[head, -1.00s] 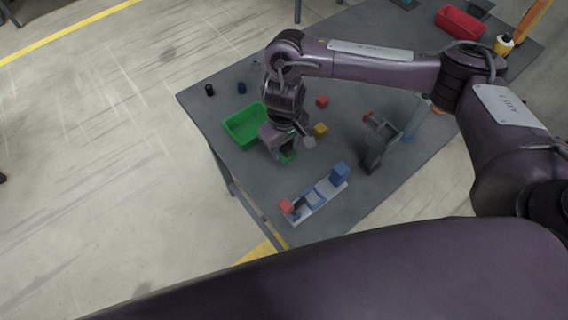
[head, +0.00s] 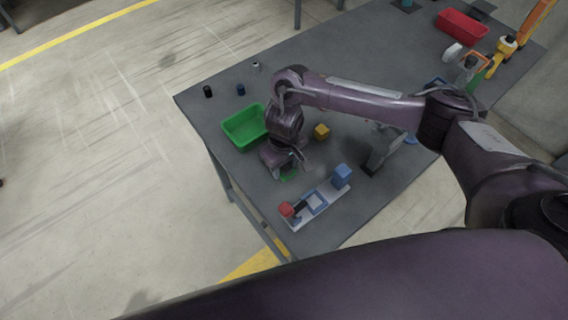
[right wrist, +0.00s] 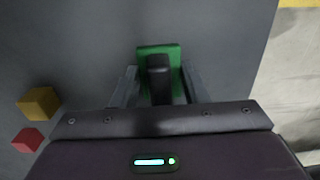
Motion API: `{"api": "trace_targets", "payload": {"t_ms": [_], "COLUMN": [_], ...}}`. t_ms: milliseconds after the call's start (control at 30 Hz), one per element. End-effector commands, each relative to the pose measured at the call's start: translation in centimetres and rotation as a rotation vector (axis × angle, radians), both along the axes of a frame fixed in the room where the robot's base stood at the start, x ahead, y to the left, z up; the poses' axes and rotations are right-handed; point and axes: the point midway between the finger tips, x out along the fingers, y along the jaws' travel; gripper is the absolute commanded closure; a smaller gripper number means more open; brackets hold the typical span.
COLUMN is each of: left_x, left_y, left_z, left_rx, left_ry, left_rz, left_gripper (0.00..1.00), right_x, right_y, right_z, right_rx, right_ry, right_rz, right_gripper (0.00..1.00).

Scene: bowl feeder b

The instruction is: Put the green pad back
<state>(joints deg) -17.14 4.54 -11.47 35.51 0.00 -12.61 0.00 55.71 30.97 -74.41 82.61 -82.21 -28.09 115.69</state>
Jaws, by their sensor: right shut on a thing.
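The green pad (right wrist: 145,76) has a dark upright grip, which stands between the two fingers of my right gripper (right wrist: 158,72). The gripper is shut on it. In the head view the pad (head: 289,177) shows as a small green patch beneath my right gripper (head: 286,166), mostly covered by the wrist. The gripper is just behind and left of a pale long holder (head: 326,201) near the table's front edge. My left gripper is out of view.
A green bin (head: 238,134) stands left of my right wrist. A yellow cube (head: 321,131) and a grey stand (head: 383,150) are to the right. A red bin (head: 462,24) is at the far right.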

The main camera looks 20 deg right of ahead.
Motion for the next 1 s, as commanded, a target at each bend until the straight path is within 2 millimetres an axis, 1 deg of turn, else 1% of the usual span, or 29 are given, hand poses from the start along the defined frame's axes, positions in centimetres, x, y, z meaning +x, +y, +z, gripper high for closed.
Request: {"api": "trace_targets", "payload": {"t_ms": [33,200,433,533,667,900,1000], "left_x": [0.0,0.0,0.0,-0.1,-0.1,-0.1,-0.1], "left_y": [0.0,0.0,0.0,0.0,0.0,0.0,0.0], "left_z": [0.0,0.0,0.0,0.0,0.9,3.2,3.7], "left_rx": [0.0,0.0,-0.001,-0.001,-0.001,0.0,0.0], "left_ry": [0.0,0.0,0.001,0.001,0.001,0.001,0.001], "left_rz": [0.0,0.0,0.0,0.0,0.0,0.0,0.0], "left_gripper": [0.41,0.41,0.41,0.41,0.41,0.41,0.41], "right_x": [0.0,0.0,0.0,0.0,0.1,0.2,0.1], "right_y": [0.0,0.0,0.0,0.0,0.0,0.0,-0.1], "right_z": [-0.1,-0.1,-0.1,0.3,2.3,7.7,9.5], "right_rx": [0.001,0.0,0.0,-0.001,0.0,-0.001,-0.002], "right_ry": [0.001,0.0,0.0,-0.001,-0.003,-0.006,-0.005], "right_rz": [0.0,0.0,0.0,0.001,0.003,0.003,0.002], "right_gripper": [0.58,0.38,0.38,0.38,0.38,0.38,0.38]}}
